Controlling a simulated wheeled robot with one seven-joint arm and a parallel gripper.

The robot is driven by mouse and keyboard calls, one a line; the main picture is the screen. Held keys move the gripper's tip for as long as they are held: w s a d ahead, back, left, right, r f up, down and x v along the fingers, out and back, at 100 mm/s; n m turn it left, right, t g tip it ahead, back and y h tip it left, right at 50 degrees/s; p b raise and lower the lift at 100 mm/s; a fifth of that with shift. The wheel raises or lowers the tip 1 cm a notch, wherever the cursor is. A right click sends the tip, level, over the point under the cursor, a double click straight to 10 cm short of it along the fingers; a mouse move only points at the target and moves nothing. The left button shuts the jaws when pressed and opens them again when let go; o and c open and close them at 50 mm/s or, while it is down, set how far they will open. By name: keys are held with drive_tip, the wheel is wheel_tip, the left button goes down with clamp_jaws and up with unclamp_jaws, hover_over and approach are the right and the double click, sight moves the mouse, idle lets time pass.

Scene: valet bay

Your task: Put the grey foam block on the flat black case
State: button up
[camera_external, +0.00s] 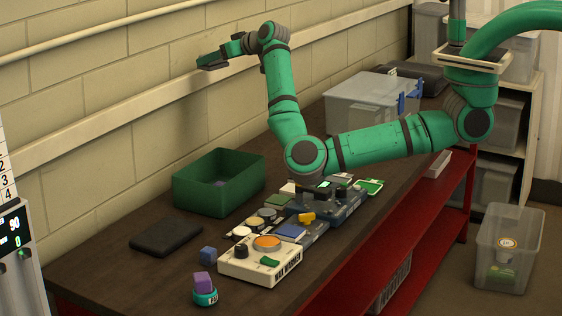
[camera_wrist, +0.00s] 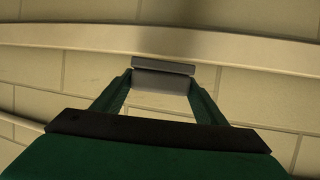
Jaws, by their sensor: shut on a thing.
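My gripper (camera_external: 207,58) is raised high at the upper left, in front of the wall and well above the bench. In the wrist view my gripper (camera_wrist: 162,78) is shut on the grey foam block (camera_wrist: 162,80), which shows as a plain grey piece spanning the two green fingers. In the external view the held block is small and dark, hard to tell from the fingers. The flat black case (camera_external: 165,237) lies flat on the bench at the front left, with a bare top, below my gripper and apart from it.
A green bin (camera_external: 218,197) stands behind the case. A blue cube (camera_external: 208,255), a purple block on a teal ring (camera_external: 205,297) and a white control box (camera_external: 260,262) are to its right. A clear grey tub (camera_external: 370,100) stands farther back. The wall is close behind my gripper.

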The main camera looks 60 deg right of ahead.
drive_tip(key=s+a+f+n+y, duration=0.1)
drive_tip(key=s+a+f, duration=0.15)
drive_tip(key=a, duration=0.45)
drive_tip(key=s+a+f+n+y, duration=0.15)
drive_tip(key=a+f, duration=0.25)
drive_tip(key=a, duration=0.4)
drive_tip(key=s+a+f+n+y, duration=0.25)
drive_tip(key=s+a+f, duration=0.45)
drive_tip(key=s+a, duration=0.35)
drive_tip(key=s+a+f+n+y, duration=0.25)
drive_tip(key=s+a+f, duration=0.35)
drive_tip(key=s+a, duration=0.45)
hover_over(170, 233)
drive_tip(key=shift+m+g+y, duration=0.25)
drive_tip(key=shift+m+g, duration=0.1)
drive_tip(key=shift+g, duration=0.05)
drive_tip(key=f, duration=0.9)
drive_tip(key=shift+s+d+f, duration=0.1)
drive_tip(key=shift+s+d, duration=0.1)
drive_tip(key=shift+w+f, duration=0.15)
drive_tip(key=shift+f, duration=0.05)
drive_tip(key=shift+w+a+f, duration=0.1)
drive_tip(key=shift+w+f, duration=0.05)
drive_tip(key=shift+f, duration=1.55)
drive_tip(key=shift+f, duration=0.1)
